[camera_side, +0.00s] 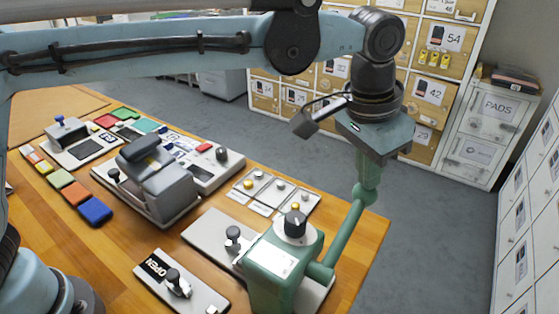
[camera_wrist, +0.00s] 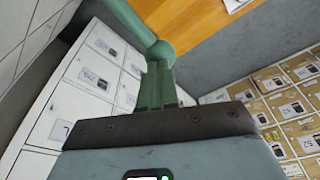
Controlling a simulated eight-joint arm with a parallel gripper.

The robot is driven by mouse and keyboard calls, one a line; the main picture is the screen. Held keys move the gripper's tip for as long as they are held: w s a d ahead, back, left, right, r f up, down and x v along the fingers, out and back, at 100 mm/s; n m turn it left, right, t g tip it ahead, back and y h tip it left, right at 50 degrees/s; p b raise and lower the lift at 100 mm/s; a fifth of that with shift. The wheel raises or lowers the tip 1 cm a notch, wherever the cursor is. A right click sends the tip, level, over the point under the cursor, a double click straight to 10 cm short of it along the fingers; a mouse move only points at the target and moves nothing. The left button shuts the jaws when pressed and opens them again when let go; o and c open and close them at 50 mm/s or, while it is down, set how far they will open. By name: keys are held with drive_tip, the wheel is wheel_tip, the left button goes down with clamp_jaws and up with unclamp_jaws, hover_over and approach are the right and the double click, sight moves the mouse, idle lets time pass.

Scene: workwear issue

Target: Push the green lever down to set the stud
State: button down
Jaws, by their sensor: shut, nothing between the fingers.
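The green press (camera_side: 285,262) stands at the table's near right corner, with a black and grey knob on top. Its green lever (camera_side: 342,236) slants up and right from the press side to a round ball end. My gripper (camera_side: 367,180) points down, shut and empty, with its greenish fingers at the ball end and seemingly touching it. In the wrist view my gripper (camera_wrist: 158,68) meets the ball of the lever (camera_wrist: 125,20), whose rod runs to the upper left. The exact contact is hard to tell. The stud is not distinguishable.
The wooden table (camera_side: 375,240) ends just beyond the lever, with grey floor past it. A plate marked OPEN (camera_side: 182,284), a grey machine (camera_side: 158,185) and small trays (camera_side: 275,190) stand left of the press. Lockers (camera_side: 480,130) stand well behind.

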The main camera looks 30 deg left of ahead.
drive_tip(key=shift+w+f, duration=0.2)
drive_tip(key=shift+f, duration=1.15)
drive_tip(key=shift+w+f, duration=0.1)
drive_tip(key=shift+f, duration=0.15)
idle(0.3)
wheel_tip(320, 180, up, 13)
idle(1.8)
drive_tip(key=shift+a, duration=0.1)
